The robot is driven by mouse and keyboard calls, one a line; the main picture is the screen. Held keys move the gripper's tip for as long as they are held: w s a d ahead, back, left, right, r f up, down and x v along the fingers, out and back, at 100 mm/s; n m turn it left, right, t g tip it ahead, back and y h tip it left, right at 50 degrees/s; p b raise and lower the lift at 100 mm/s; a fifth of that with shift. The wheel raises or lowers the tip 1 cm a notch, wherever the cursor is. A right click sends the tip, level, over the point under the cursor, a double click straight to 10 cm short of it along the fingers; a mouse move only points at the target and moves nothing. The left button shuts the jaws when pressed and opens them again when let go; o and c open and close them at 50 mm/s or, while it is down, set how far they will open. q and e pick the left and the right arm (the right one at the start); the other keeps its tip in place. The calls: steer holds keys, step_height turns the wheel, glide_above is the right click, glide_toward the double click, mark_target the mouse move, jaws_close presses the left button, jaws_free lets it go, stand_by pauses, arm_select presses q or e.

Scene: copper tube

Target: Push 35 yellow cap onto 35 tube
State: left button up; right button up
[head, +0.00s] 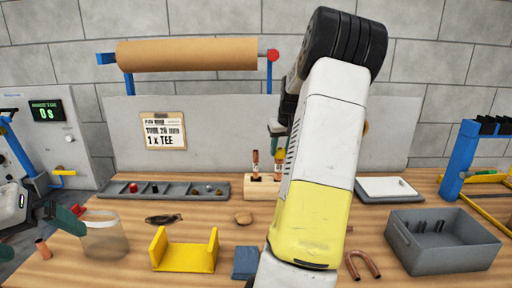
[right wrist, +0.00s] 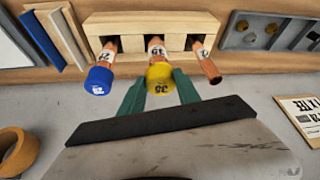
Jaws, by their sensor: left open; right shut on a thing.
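A wooden block (head: 262,188) holds upright copper tubes; it also shows in the right wrist view (right wrist: 150,22). The yellow cap (right wrist: 160,75), marked 35, is at the top end of the middle tube (right wrist: 157,46); how far it sits on cannot be told. My right gripper (right wrist: 160,90) has its green fingers on either side of the yellow cap, shut on it. In the head view the yellow cap (head: 280,156) shows beside my right arm, which hides part of the block. My left gripper (head: 42,238) is open and empty at the far left.
A blue cap (right wrist: 99,80) tops one neighbouring tube; the other tube (right wrist: 209,68) is bare. A parts tray (head: 165,195), yellow holder (head: 185,253), clear cup (head: 104,240), grey bin (head: 440,262) and bent copper tube (head: 362,264) stand around the table.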

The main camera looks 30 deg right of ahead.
steer(key=shift+f, duration=0.15)
steer(key=o, duration=1.4)
steer(key=shift+c, duration=0.2)
steer(key=v, duration=0.7)
steer(key=shift+r, duration=0.35)
steer(key=shift+s, duration=0.1)
